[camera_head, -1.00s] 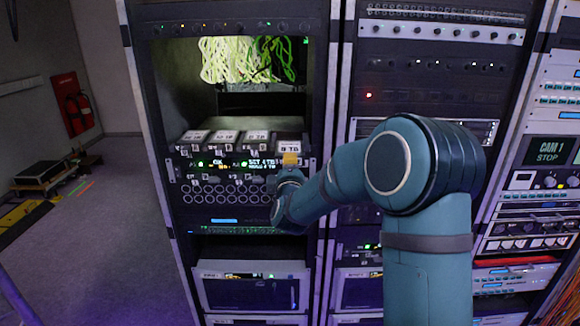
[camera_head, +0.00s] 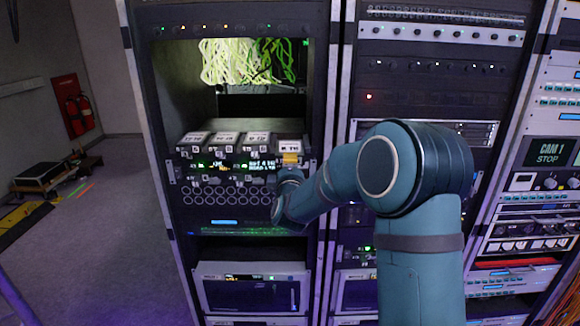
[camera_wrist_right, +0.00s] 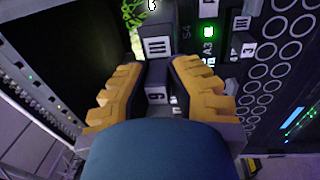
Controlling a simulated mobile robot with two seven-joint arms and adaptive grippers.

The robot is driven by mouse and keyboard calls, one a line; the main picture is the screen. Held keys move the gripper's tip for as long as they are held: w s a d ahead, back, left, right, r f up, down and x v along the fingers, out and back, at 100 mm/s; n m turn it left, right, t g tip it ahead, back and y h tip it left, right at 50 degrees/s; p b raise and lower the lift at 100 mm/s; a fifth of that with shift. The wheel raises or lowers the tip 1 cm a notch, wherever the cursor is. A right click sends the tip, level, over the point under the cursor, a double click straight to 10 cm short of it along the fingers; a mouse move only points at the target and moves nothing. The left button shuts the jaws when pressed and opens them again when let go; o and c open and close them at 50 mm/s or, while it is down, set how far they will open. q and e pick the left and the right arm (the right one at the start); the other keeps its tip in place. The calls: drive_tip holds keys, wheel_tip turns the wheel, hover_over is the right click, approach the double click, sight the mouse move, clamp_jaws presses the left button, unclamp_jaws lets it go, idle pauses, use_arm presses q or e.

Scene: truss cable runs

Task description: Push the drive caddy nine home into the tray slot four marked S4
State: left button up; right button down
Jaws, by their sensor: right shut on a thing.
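The drive caddy nine (camera_wrist_right: 157,96) is a dark block with a white label reading 9, between the yellow-padded fingers of my right gripper (camera_wrist_right: 156,72) in the right wrist view. The fingers are shut on it. In the head view its pale-labelled top (camera_head: 290,147) is at the right end of the caddy row, and my right gripper (camera_head: 290,160) is at its front. The S4 mark (camera_wrist_right: 186,32) is beside the caddy in the wrist view. How deep the caddy sits in the slot is hard to tell. My left gripper is not in view.
Several other caddies (camera_head: 227,138) sit side by side to the left in the tray. Below is a panel with rows of round holes (camera_head: 225,195). Green cables (camera_head: 245,62) hang above in the rack. Rack posts and equipment stand close on the right; open floor is left.

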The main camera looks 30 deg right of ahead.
sight(290, 150)
drive_tip(key=shift+x, duration=0.9)
idle(0.3)
drive_tip(key=shift+f+p+x, duration=0.15)
drive_tip(key=shift+p+x, duration=0.05)
drive_tip(key=shift+x, duration=1.25)
drive_tip(key=shift+f+p+x, duration=0.15)
drive_tip(key=shift+p+x, duration=0.05)
drive_tip(key=shift+x, duration=1.25)
drive_tip(key=shift+x, duration=0.75)
drive_tip(key=c, duration=0.9)
unclamp_jaws()
drive_tip(key=shift+d, duration=0.1)
drive_tip(key=shift+c, duration=0.2)
drive_tip(key=shift+f, duration=0.1)
drive_tip(key=shift+s+f, duration=0.1)
drive_tip(key=shift+s, duration=0.05)
drive_tip(key=r+v, duration=0.1)
drive_tip(key=v, duration=1)
drive_tip(key=shift+s+a+f, duration=0.3)
drive_tip(key=shift+a+f, duration=0.05)
drive_tip(key=shift+f, duration=0.1)
